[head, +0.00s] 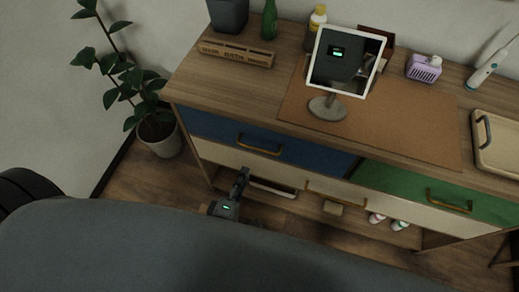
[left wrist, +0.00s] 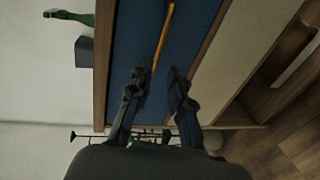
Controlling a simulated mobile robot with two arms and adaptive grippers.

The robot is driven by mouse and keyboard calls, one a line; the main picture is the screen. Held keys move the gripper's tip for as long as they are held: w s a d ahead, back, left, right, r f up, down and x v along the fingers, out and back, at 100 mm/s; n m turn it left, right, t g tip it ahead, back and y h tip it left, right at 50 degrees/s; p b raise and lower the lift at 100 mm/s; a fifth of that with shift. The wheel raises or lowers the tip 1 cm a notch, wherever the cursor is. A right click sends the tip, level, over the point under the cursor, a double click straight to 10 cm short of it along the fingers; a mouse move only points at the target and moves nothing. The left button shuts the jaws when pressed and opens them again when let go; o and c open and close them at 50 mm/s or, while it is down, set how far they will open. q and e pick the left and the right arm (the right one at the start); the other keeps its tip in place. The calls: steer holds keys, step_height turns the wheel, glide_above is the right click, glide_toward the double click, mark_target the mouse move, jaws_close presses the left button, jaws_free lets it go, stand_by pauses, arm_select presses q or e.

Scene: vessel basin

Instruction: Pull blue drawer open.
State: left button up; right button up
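The blue drawer (head: 310,157) is at the left of the wooden cabinet's upper row, and its front looks flush and shut. Its yellow bar handle (head: 260,147) runs along the front. My left gripper (head: 241,176) is in front of and below the handle in the head view. In the left wrist view, my left gripper (left wrist: 156,74) has its two fingers apart with nothing between them. The handle (left wrist: 164,32) lies just beyond the fingertips, against the blue drawer front (left wrist: 196,35). I cannot tell whether a finger touches it. My right gripper is not in view.
A green drawer (head: 400,187) is to the right, and a cream drawer front (head: 235,158) lies below the blue one. A tablet on a stand (head: 345,62) and several items stand on the cabinet top (head: 215,90). A potted plant (head: 158,138) stands left of the cabinet.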

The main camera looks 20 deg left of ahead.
mark_target(257, 148)
arm_select(q)
steer(key=p+x, duration=0.1)
steer(key=x, duration=1)
steer(key=shift+w+f, duration=0.1)
steer(key=shift+w, duration=0.2)
steer(key=shift+c, duration=0.2)
jaws_close()
